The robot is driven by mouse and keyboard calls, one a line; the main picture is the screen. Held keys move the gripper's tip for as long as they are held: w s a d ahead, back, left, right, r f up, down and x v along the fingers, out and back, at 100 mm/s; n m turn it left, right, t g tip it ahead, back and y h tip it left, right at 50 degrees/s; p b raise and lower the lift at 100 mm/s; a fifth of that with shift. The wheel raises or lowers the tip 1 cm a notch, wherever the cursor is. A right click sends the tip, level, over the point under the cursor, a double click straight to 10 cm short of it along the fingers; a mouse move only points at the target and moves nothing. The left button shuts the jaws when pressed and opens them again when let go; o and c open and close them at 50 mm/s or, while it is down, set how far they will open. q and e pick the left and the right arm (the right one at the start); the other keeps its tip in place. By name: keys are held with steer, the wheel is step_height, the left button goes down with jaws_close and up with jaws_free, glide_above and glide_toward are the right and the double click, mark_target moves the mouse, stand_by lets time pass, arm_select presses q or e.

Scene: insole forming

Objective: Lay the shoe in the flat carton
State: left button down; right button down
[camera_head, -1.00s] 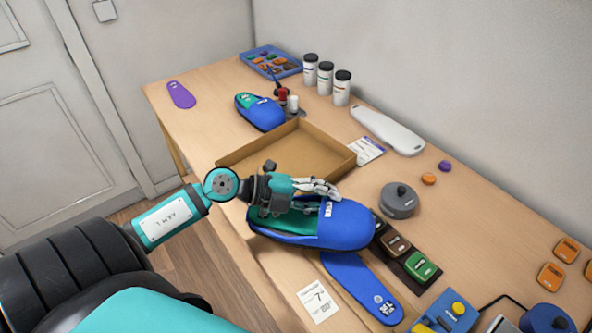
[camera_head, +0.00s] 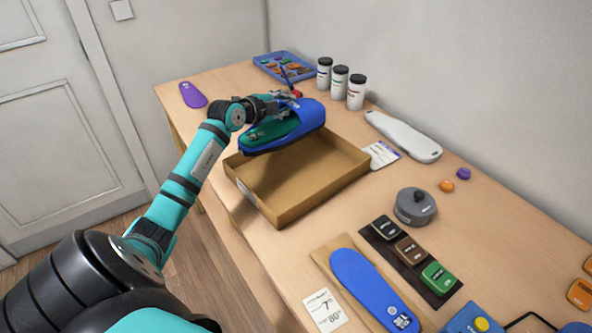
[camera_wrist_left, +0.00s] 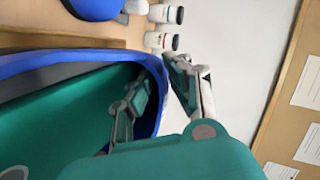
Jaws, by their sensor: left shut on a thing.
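My left gripper (camera_head: 280,103) is shut on the blue shoe (camera_head: 308,122) with a green inside. It holds the shoe, tilted, above the far left part of the flat carton (camera_head: 318,198). The open brown carton lies on the table, and its visible inside is empty. In the left wrist view the fingers (camera_wrist_left: 155,95) grip the blue rim of the shoe (camera_wrist_left: 60,58), one inside and one outside. The shoe hides the carton's far left corner. My right gripper is not in view.
Three white jars (camera_head: 340,84) and a blue tray (camera_head: 283,66) stand at the back. A white long piece (camera_head: 404,136) and a grey round pot (camera_head: 415,207) lie right of the carton. A blue insole (camera_head: 372,288) lies in front. A purple insole (camera_head: 193,94) lies back left.

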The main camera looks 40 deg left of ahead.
mark_target(258, 141)
arm_select(q)
step_height(258, 141, down, 10)
steer(key=shift+a+r, duration=0.1)
steer(key=c, duration=1.3)
jaws_free()
steer(key=shift+o, duration=0.2)
steer(key=v, duration=1.2)
